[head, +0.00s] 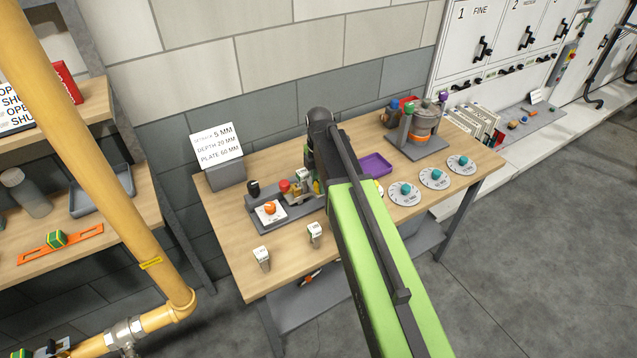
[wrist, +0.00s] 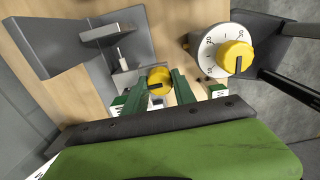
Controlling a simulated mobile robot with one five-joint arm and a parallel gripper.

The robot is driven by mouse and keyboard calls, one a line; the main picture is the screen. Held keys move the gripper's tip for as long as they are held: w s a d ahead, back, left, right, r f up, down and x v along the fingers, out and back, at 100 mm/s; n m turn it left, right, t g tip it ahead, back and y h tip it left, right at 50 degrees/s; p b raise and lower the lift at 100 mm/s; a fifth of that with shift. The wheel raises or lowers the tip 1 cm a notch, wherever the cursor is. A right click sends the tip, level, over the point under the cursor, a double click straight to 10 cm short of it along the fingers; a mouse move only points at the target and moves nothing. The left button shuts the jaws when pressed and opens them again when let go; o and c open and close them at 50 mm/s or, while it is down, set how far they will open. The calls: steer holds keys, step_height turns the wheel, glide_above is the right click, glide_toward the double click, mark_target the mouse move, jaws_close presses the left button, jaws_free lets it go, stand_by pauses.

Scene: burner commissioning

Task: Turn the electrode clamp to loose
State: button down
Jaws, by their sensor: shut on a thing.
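In the wrist view my gripper (wrist: 156,86) has its green fingers on either side of a small round yellow knob (wrist: 159,79), shut on it. The knob has a dark pointer mark and sits on a grey fixture (wrist: 124,78) with a thin metal rod beside it. It appears to be the electrode clamp. Its markings are partly hidden by my fingers and too small to read. In the head view my arm hides most of the gripper and the knob; the grey fixture (head: 262,222) shows left of the arm on the wooden bench.
A larger yellow knob on a white dial (wrist: 236,56) stands right of my gripper. On the bench (head: 220,240) are a sign (head: 217,145), several white dials with teal knobs, a purple tray (head: 375,164) and a burner pot (head: 421,127). A yellow pipe (head: 95,130) rises at left.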

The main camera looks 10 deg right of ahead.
steer(key=shift+s, duration=0.1)
steer(key=c, duration=1)
jaws_free()
